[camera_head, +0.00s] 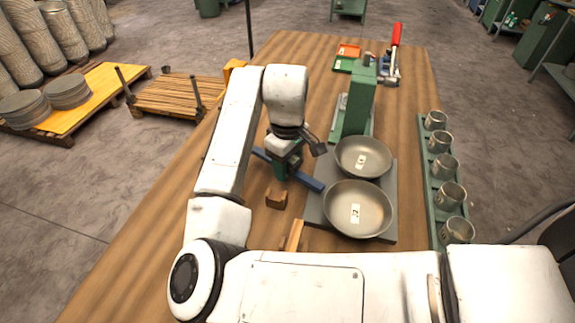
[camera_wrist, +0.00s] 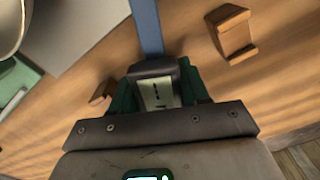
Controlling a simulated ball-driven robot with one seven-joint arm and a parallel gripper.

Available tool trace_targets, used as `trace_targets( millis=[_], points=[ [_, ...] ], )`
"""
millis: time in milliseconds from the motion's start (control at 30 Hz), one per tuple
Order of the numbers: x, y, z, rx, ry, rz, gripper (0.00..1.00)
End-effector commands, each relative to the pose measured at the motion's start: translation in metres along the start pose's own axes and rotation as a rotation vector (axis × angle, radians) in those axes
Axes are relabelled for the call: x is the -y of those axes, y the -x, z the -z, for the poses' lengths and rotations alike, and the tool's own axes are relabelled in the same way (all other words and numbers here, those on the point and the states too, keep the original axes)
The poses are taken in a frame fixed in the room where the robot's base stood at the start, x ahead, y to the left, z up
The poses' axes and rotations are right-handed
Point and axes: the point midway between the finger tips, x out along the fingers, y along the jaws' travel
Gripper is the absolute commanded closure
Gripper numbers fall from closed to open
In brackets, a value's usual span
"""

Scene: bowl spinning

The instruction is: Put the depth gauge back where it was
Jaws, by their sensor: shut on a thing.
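The depth gauge shows as a blue bar (camera_head: 308,181) held across my gripper (camera_head: 281,169) in the head view, over the middle of the bench. In the wrist view the blue bar of the depth gauge (camera_wrist: 147,25) runs up from between the green fingers of my gripper (camera_wrist: 156,90). A dark block with a pale marked label sits between these fingers. The gripper is shut on the gauge. A small notched wooden block (camera_head: 276,198) stands on the bench just in front of the gauge. The gauge's lower parts are hidden by the gripper.
Two metal bowls (camera_head: 360,209) sit at a grey plate (camera_head: 316,208) right of the gripper, near a green press (camera_head: 357,108). A green rack (camera_head: 428,190) of several metal cups lines the right edge. Another wooden piece (camera_head: 294,235) lies nearer. The bench's left side is clear.

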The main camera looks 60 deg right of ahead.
Motion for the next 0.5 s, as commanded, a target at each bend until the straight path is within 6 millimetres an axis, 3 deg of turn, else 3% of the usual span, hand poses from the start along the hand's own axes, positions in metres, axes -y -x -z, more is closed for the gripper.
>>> trace_targets(
  millis=[367,400,500],
  points=[
    [-0.0002,-0.0057,-0.0004,0.001,0.0,-0.001,1.0],
    [-0.0001,-0.0065,-0.0004,0.001,0.0,-0.001,0.54],
    [-0.0001,-0.0061,-0.0002,0.0,0.0,-0.001,0.44]
  ],
)
